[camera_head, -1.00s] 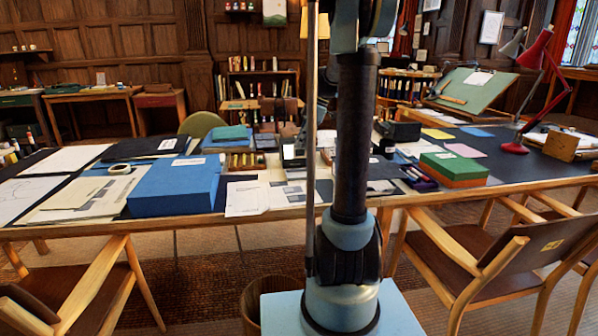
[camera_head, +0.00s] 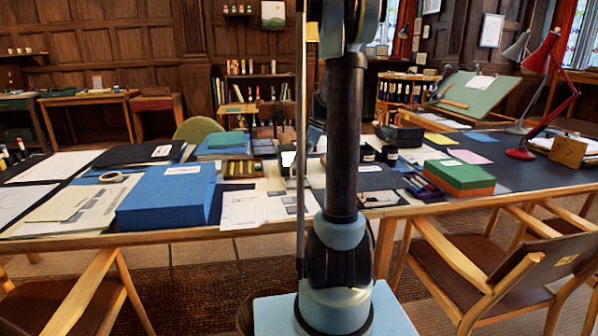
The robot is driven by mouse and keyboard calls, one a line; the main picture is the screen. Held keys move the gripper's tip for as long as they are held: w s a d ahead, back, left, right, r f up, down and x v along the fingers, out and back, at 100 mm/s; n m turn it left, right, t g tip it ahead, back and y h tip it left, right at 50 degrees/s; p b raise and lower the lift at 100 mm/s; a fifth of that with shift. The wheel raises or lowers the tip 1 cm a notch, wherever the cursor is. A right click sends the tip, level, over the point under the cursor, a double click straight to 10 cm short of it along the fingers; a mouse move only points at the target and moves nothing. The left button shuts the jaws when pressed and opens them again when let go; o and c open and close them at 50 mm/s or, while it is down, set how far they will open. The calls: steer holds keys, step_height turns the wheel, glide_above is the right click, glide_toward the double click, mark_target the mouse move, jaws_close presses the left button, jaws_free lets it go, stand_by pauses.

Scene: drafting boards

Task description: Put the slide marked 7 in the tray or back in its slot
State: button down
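I cannot make out a slide marked 7 or its slot in this view. A row of small dark and yellowish items (camera_head: 238,169) lies behind the blue box on the table; it is too small to read any marks. No tray can be told for sure. My own arm stands upright in the middle of the view and hides part of the table behind it. My gripper is out of view.
The long table (camera_head: 90,241) holds a blue box (camera_head: 168,198), a green and orange box (camera_head: 459,176), papers (camera_head: 243,209) and dark ink bottles (camera_head: 390,155). A red lamp (camera_head: 520,153) stands at right. Wooden chairs (camera_head: 500,262) block the near side.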

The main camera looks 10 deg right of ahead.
mark_target(297, 170)
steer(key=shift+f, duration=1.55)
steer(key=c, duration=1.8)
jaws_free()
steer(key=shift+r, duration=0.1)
